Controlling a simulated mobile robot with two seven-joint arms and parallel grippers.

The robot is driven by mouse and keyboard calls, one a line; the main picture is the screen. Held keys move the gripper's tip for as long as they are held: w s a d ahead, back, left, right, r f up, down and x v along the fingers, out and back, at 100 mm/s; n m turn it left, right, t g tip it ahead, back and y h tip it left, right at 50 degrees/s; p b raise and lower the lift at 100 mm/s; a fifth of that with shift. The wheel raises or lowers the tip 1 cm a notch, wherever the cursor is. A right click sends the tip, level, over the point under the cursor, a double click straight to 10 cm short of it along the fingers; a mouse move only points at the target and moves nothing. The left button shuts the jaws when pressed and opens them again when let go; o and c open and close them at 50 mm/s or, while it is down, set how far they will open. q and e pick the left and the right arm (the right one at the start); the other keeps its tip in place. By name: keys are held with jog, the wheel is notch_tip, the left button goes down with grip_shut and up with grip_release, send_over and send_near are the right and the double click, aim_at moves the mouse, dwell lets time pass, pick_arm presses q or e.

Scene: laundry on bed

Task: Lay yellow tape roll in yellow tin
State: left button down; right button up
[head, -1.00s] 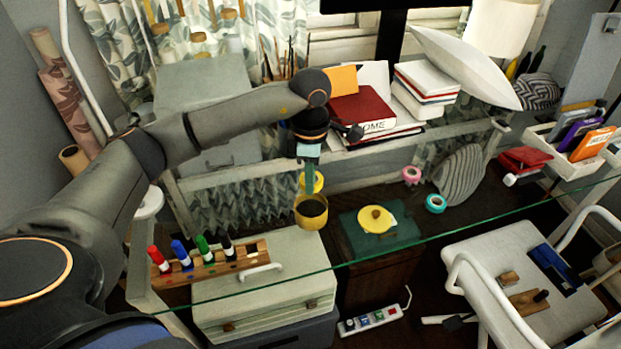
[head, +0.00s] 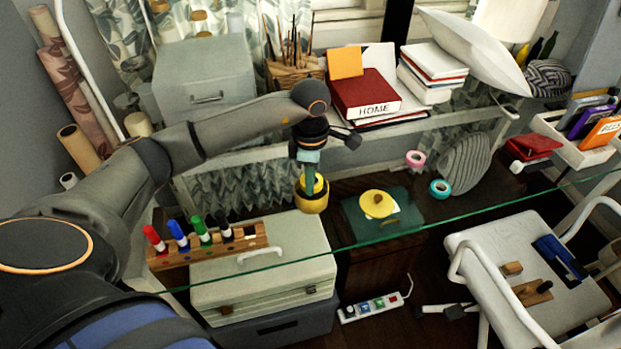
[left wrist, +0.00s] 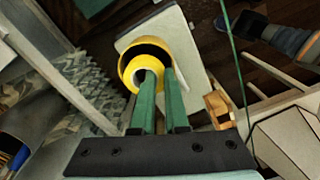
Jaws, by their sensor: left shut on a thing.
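My left gripper (head: 309,178) points down and is shut on the yellow tape roll (head: 317,185). The yellow tin (head: 311,205) stands upright directly below it. In the left wrist view, the green fingers (left wrist: 163,88) hold the tape roll (left wrist: 138,79) in front of the yellow tin (left wrist: 181,36), whose dark opening is partly covered by roll and fingers. The roll is at or just inside the rim; I cannot tell if it touches the bottom. A dark shape that looks like my right gripper (left wrist: 250,22) shows at the wrist view's upper right, its jaws unclear.
A yellow lid (head: 377,204) lies on a green book (head: 400,222) right of the tin. A marker rack (head: 195,257) and a pale case (head: 290,250) are in front. Pink tape (head: 415,159) and teal tape (head: 439,188) are farther right. A glass edge crosses the front.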

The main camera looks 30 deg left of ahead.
pick_arm(q)
jog(key=shift+f, duration=0.15)
jog(key=c, duration=0.8)
grip_release()
jog(key=shift+c, duration=0.2)
notch_tip(320, 180, up, 13)
jog(key=shift+f, duration=0.2)
jog(key=shift+s+f, duration=0.1)
